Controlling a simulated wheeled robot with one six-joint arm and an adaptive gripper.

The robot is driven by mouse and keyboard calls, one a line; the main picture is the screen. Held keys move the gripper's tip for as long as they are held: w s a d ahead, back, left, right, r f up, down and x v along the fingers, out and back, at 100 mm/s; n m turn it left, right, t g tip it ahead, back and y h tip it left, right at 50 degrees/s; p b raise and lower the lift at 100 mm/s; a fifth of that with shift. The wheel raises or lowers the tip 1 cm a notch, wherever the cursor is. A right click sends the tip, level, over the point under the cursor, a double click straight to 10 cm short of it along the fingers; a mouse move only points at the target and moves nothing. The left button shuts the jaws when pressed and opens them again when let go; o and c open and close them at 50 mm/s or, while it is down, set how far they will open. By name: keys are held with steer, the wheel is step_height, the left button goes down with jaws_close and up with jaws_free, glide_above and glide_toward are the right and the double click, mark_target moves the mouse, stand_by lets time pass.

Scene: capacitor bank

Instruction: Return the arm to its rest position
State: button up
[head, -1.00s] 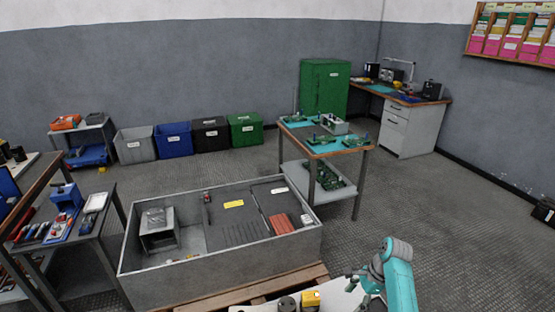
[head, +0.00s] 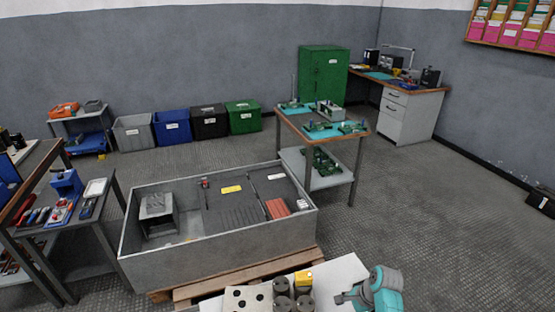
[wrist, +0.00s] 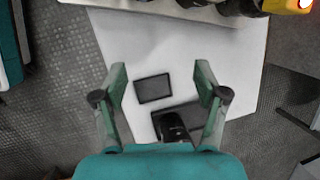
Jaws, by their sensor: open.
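My gripper (wrist: 161,78) shows in the wrist view with its two fingers spread wide apart and nothing between them. It points down at a white top surface, where a small dark rectangle (wrist: 154,88) lies between and beyond the fingers. A black rounded part (wrist: 172,126) sits close to the gripper's palm. In the head view my teal and grey arm (head: 385,283) is folded low at the bottom edge, right of the middle. The fingers cannot be made out there.
A grey open-topped cabinet (head: 200,252) on a pallet lies ahead. A work table (head: 355,138) stands beyond it.

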steer(key=s+a+f+n+t, duration=0.1)
steer(key=s+a+f+t, duration=0.1)
steer(key=s+f, duration=0.45)
steer(key=s+a+n+t+h, duration=0.25)
steer(key=s+n+t, duration=0.3)
steer(key=s, duration=1.55)
steer(key=s+r+n+t, duration=0.2)
steer(key=s+r+n, duration=0.1)
steer(key=s+r, duration=0.4)
steer(key=s+r+n+t+h, duration=0.1)
steer(key=s+r, duration=0.5)
steer(key=r, duration=0.8)
steer(key=s+r+n+t, duration=0.3)
steer(key=s+r+n, duration=0.2)
steer(key=r, duration=0.5)
steer(key=v, duration=0.2)
steer(key=shift+s, duration=0.35)
stand_by(1.6)
